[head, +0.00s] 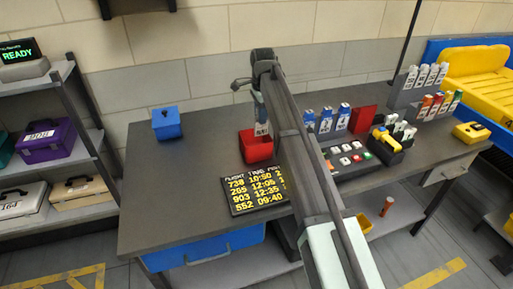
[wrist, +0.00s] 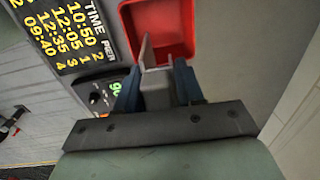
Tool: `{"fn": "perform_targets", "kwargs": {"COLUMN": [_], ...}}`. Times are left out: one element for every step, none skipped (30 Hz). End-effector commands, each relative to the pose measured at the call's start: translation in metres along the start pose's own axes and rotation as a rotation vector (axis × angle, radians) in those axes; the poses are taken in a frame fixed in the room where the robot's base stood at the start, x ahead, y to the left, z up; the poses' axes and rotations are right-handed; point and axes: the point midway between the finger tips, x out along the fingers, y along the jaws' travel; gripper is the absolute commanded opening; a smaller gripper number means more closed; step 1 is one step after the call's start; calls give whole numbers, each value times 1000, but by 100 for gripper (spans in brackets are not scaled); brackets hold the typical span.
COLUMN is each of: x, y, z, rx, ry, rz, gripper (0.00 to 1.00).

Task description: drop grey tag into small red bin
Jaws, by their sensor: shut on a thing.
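My gripper (head: 259,104) is shut on the grey tag (head: 262,128), which hangs below the fingers with a pale label facing the head camera. In the wrist view, the grey tag (wrist: 157,92) sits between the two blue fingers of my gripper (wrist: 156,82), its narrow end pointing toward the bin. The small red bin (head: 256,151) stands open-topped on the table, just below the tag in the head view. In the wrist view the red bin (wrist: 128,22) lies ahead of the fingertips, and its visible inside looks empty. The exact height of the tag above the bin is unclear.
A flight board (head: 254,192) lies in front of the bin. A blue box (head: 167,124) stands at the left. Right of my arm are racks of blue, grey, red and green tags, a button panel (head: 350,159) and a red block (head: 362,119).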

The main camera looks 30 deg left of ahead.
Motion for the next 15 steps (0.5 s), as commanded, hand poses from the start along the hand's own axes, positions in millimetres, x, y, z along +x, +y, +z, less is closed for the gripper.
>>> {"fn": "perform_targets", "kwargs": {"x": [1, 1, 2, 3, 4, 6, 8, 10, 12, 14, 17, 20, 23, 26, 30], "y": [-3, -3, -4, -4, -4, -3, -3, -2, -2, -2, -2, -1, -1, -1, -1], "z": [2, 2, 3, 3, 3, 3, 3, 3, 3, 3, 3, 3, 3, 3, 3], "rx": [1, 2, 3, 3, 3, 3, 3, 3, 3, 3, 3, 3, 3, 3, 3], "ry": [0, 0, 0, 0, 0, 0, 0, 0, 0, 0, 0, 0, 0, 0, 0], "rz": [0, 0, 0, 1, 1, 1, 1, 2, 2, 2, 2, 2, 1, 1, 1], "gripper": [6, 6, 6, 6, 6, 6, 6, 6, 6, 6, 6, 6, 6, 6, 6]}}
